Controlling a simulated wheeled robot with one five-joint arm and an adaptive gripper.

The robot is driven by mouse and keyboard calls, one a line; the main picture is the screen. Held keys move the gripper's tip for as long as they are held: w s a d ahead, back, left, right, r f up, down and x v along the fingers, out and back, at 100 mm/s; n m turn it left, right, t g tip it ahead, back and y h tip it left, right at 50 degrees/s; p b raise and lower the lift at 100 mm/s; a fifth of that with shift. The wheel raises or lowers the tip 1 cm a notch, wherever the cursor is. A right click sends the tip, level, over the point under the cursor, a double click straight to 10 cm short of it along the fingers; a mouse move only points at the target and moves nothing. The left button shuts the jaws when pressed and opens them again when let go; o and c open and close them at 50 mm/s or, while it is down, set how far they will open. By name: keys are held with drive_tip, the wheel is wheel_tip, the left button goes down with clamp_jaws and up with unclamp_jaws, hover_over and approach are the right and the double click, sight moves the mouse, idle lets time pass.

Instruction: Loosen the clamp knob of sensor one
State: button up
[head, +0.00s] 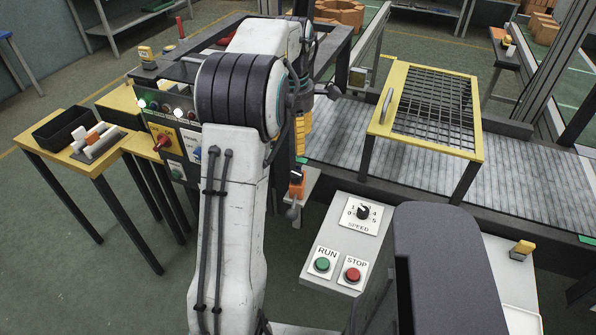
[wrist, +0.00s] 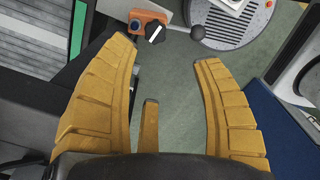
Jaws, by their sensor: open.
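An orange block with a black clamp knob (wrist: 155,32) shows at the top of the wrist view; the knob has a white mark. Beside it is a black ball on a short stem (wrist: 198,33). In the head view the orange block (head: 296,189) sits below my gripper (head: 303,150), with the dark knob (head: 296,174) at its top. My gripper (wrist: 163,51) is open and empty, its yellow fingers spread wide. The knob lies beyond the fingertips, near the left one, and appears apart from them. No label on the block is readable.
The conveyor (head: 340,150) runs behind, under a yellow-framed mesh guard (head: 471,100). A control box with RUN (head: 322,264) and STOP (head: 352,274) buttons and a speed dial (head: 364,212) stands in front, right of the block. A yellow table (head: 100,165) is at left.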

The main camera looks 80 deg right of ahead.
sight(296, 174)
drive_tip(key=f+m, duration=0.4)
drive_tip(key=m, duration=0.6)
drive_tip(key=f+m+p, duration=0.1)
drive_tip(key=f+m, duration=0.3)
drive_tip(key=m, duration=0.6)
drive_tip(key=f+m+p, duration=0.1)
drive_tip(key=f+m, duration=0.3)
drive_tip(key=m, duration=0.7)
drive_tip(key=shift+s+d+f, duration=0.25)
drive_tip(key=shift+d+f, duration=0.1)
drive_tip(key=shift+d, duration=0.05)
drive_tip(key=shift+o, duration=0.3)
